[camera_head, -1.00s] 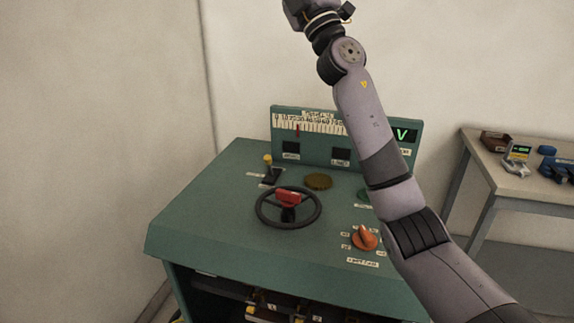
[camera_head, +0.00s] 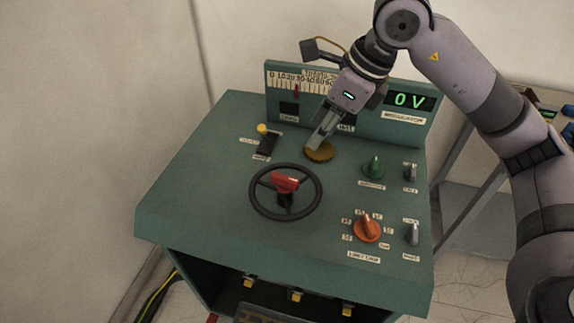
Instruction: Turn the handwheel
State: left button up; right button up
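The handwheel (camera_head: 286,184) is a black ring with spokes and a red hub piece, on the sloping top of a green control desk (camera_head: 190,200). Nothing covers it. My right gripper (camera_head: 315,144) comes in from the upper right, its fingers pointing down and to the left. Its fingertips are over or close to a round yellow-brown knob (camera_head: 319,152) behind the handwheel. They are apart from the handwheel in the picture. The fingers overlap in this view, so their opening is unclear. My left gripper is not in view.
The desk carries a green knob (camera_head: 373,167), an orange knob (camera_head: 367,228), grey switches (camera_head: 412,234) and a yellow-tipped lever (camera_head: 267,141). The back panel has a scale (camera_head: 300,83) and a display (camera_head: 410,101) reading 0 V. A side table stands at the right.

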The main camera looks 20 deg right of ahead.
jog(key=p, duration=0.1)
send_near(287, 178)
jog(key=p+x, duration=0.2)
jog(key=x, duration=0.6)
jog(key=shift+w+a+f, duration=0.1)
jog(key=shift+a+f, duration=0.1)
jog(key=shift+f, duration=0.05)
jog(key=shift+w+f, duration=0.15)
jog(key=shift+f, duration=0.3)
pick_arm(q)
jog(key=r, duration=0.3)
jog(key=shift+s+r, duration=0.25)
pick_arm(e)
grip_shut()
